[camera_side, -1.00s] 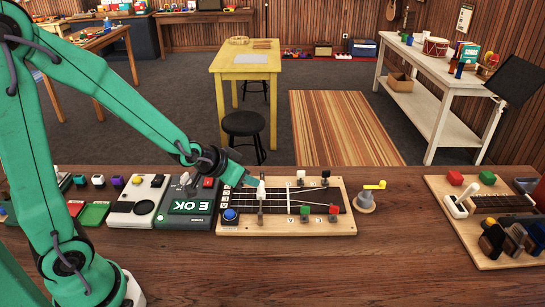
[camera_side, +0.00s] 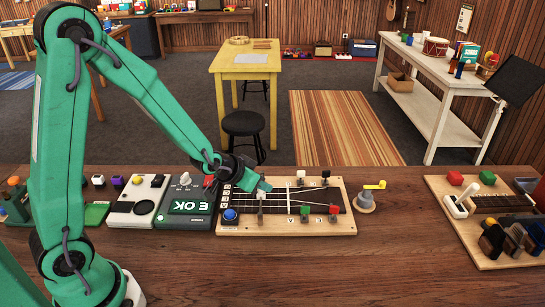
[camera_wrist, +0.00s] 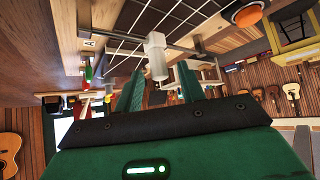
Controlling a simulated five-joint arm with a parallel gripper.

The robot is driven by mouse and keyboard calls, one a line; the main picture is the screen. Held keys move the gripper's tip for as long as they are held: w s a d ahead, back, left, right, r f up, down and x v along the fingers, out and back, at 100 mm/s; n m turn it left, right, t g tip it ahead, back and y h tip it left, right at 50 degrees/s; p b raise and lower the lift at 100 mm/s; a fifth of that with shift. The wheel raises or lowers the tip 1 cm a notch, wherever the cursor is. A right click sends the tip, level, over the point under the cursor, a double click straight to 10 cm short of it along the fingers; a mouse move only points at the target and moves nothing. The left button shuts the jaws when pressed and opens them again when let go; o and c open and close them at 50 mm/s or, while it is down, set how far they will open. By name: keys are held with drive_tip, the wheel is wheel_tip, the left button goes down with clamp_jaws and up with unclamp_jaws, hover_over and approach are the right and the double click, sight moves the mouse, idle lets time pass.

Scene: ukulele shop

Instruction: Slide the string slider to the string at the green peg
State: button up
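The wooden string board (camera_side: 280,229) lies on the bench with a black, lined fretboard. A cross rail near its left end carries the white-knobbed string slider (camera_side: 261,196). The green peg (camera_side: 305,213) stands on the front edge, right of the slider, with a red peg (camera_side: 333,213) beside it. White and black pegs are on the back edge. My gripper (camera_side: 264,186) is low over the slider. In the wrist view, its two teal fingers (camera_wrist: 160,88) are apart, with the slider's white knob (camera_wrist: 157,58) seen between their tips. I cannot tell whether they touch it.
A blue button (camera_side: 230,215) sits on the board's left end. A dark green device reading "E OK" (camera_side: 188,207) stands directly left. A yellow-handled crank (camera_side: 367,195) stands to the right. Bare bench lies in front and between the crank and a second board (camera_side: 490,263).

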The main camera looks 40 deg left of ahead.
drive_tip(key=shift+x, duration=0.8)
clamp_jaws()
